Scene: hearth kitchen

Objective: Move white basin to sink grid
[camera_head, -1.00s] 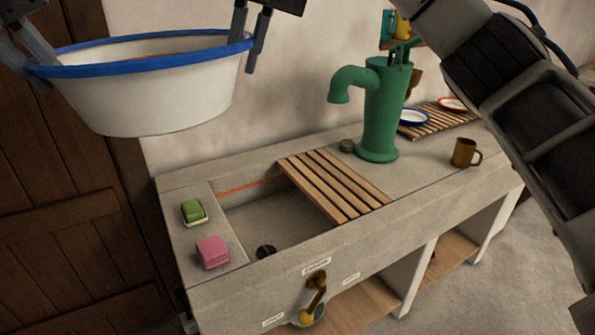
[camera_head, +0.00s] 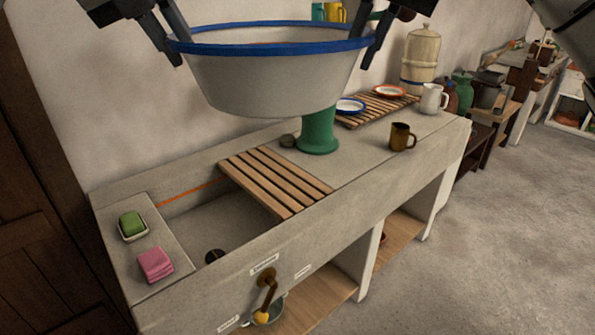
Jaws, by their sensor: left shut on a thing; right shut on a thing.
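The white basin (camera_head: 268,82) with a blue rim hangs in the air at the top middle, roughly level. My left gripper (camera_head: 176,52) is shut on its left rim, and my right gripper (camera_head: 369,52) is shut on its right rim. The basin hides most of the green pump (camera_head: 318,133), whose lower column shows beneath it. The wooden slatted sink grid (camera_head: 275,182) lies across the right part of the stone sink (camera_head: 225,222), below the basin in the picture. The grid's top is bare.
A brown mug (camera_head: 402,137), a white pitcher (camera_head: 433,98) and a rack (camera_head: 362,114) with plates stand on the right counter.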

